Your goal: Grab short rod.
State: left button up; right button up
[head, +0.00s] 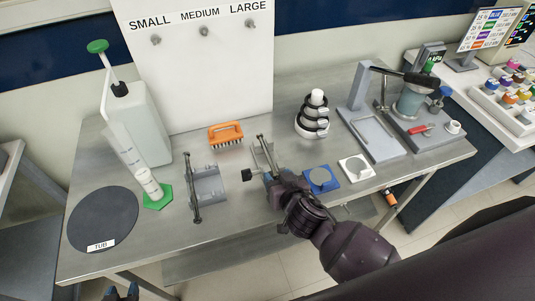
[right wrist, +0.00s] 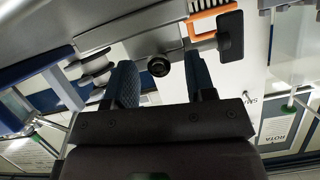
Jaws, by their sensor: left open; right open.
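A thin dark rod (head: 194,184) lies across a grey stand (head: 208,186) on the bench in the head view. A second rod-like piece (head: 264,150) lies to its right, partly behind my right gripper (head: 274,186). I cannot tell for sure which is the short rod. In the right wrist view, my right gripper (right wrist: 162,75) is open, with a round black rod end (right wrist: 158,66) between or just beyond its fingertips, not clearly gripped. My left gripper (head: 121,290) is open and empty at the bottom left, below the bench's front edge.
An orange brush (head: 226,134) lies behind the rods. A black block (head: 247,175) is just left of my right gripper. A cylinder with a green base (head: 158,196) and a dark round mat (head: 102,220) are left. A blue square (head: 321,180) and white square (head: 356,168) lie right.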

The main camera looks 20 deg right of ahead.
jog(key=c, duration=0.9)
grip_shut()
jog(key=shift+r, duration=0.15)
